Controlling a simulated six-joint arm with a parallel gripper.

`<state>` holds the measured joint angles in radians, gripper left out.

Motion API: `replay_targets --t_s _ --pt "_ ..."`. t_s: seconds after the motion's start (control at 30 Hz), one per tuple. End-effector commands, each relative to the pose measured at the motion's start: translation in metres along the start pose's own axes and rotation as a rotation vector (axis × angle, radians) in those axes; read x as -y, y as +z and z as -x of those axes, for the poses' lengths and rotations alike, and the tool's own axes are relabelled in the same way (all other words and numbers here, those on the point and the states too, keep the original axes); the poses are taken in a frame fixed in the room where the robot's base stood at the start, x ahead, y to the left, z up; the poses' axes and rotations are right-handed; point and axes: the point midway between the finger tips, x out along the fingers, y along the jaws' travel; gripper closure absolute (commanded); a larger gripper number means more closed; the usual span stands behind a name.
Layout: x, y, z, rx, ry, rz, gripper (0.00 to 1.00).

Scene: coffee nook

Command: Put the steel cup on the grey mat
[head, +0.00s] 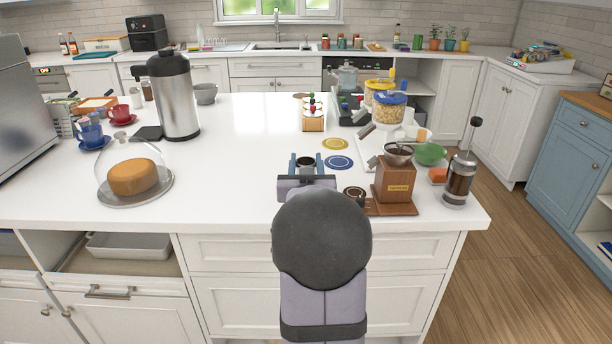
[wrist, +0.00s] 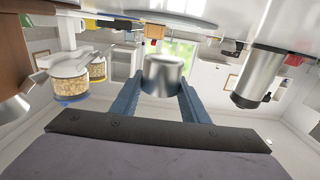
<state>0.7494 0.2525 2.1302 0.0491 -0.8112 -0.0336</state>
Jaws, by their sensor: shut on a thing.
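The steel cup (head: 306,165) is a small shiny metal cup between my gripper's blue fingers above the white counter in the head view. In the wrist view, which looks upside down, the cup (wrist: 163,75) sits between both fingertips. My gripper (head: 306,168) is shut on it. I cannot pick out the grey mat for certain. A dark flat piece (head: 148,133) lies left of the tall steel flask, and a dark round thing with a pale ring (head: 354,192) lies right of my gripper; either's identity is unclear. My arm hides part of the counter's front.
A yellow round mat (head: 335,143) and a blue one (head: 339,162) lie right of the cup. A wooden grinder (head: 394,188) and a French press (head: 459,180) stand farther right. A domed cake (head: 133,177) and the steel flask (head: 175,95) stand left. The counter between is clear.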

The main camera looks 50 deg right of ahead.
Motion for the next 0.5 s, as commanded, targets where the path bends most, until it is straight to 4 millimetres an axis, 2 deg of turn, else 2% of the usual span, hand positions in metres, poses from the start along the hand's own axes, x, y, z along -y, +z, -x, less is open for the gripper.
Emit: replay_targets --t_s 0.17,0.4,0.5 --pt "0.000 0.004 0.000 -0.001 0.000 0.000 0.84" --pt "0.000 0.032 0.000 0.003 -0.001 0.000 0.84" --pt "0.000 0.037 0.000 0.000 -0.001 0.000 0.84"
